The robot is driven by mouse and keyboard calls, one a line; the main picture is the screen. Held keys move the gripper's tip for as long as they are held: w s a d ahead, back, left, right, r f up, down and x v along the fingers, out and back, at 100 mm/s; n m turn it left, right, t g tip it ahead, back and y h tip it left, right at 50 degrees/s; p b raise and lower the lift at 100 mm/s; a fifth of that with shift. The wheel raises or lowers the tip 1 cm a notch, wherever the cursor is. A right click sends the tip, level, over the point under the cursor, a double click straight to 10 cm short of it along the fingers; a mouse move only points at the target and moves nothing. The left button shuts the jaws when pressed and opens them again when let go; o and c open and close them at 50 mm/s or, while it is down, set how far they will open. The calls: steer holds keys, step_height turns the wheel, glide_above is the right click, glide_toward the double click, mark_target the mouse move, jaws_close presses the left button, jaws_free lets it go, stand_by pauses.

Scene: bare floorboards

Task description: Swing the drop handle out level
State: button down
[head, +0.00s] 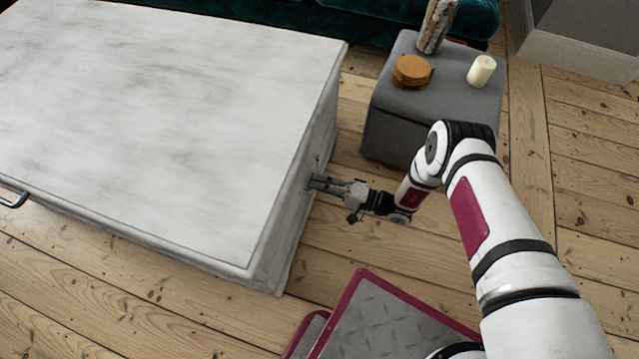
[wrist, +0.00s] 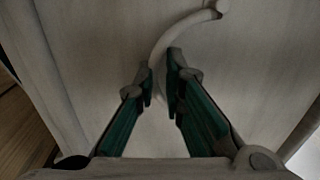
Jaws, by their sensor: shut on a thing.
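The drop handle (wrist: 186,30) is a pale curved bar on the end face of a whitewashed chest (head: 180,110). In the wrist view it runs from a mount at the upper right down and left to my gripper (wrist: 161,85). My gripper's two fingers are shut on the bar, one on each side of it. The lower part of the handle shows dimly between the fingers. In the head view my gripper (head: 318,182) is at the chest's right end, and the handle there is too small to make out.
A grey ottoman (head: 395,122) stands behind my arm, bearing wooden discs (head: 411,71), a candle (head: 481,71) and a patterned vase (head: 437,25). A dark handle (head: 14,201) sits on the chest's front. A teal sofa (head: 300,20) is at the back. Floorboards (head: 590,200) at the right are clear.

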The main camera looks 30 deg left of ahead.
steer(key=shift+d+f+p, duration=0.1)
steer(key=shift+d+p, duration=0.15)
steer(key=shift+p, duration=0.1)
steer(key=shift+w+h, duration=0.1)
steer(key=shift+h, duration=0.2)
steer(key=d+r+t+h+p, duration=0.3)
steer(key=h+p, duration=0.9)
steer(key=p, duration=1)
step_height(320, 180, up, 2)
steer(key=shift+w+r+h, duration=0.1)
steer(key=shift+w+h, duration=0.2)
steer(key=shift+h, duration=0.1)
steer(key=shift+d, duration=0.1)
steer(key=b, duration=0.2)
steer(key=h+b, duration=0.1)
steer(key=b, duration=0.2)
steer(key=shift+w+r+t+h+b, duration=0.15)
steer(key=shift+w+t+h+b, duration=0.05)
steer(key=shift+t+h+b, duration=0.15)
steer(key=shift+r+b, duration=0.2)
steer(key=shift+b, duration=1)
steer(key=shift+s+r+h+b, duration=0.1)
steer(key=shift+r+h+b, duration=0.15)
steer(key=shift+b, duration=0.3)
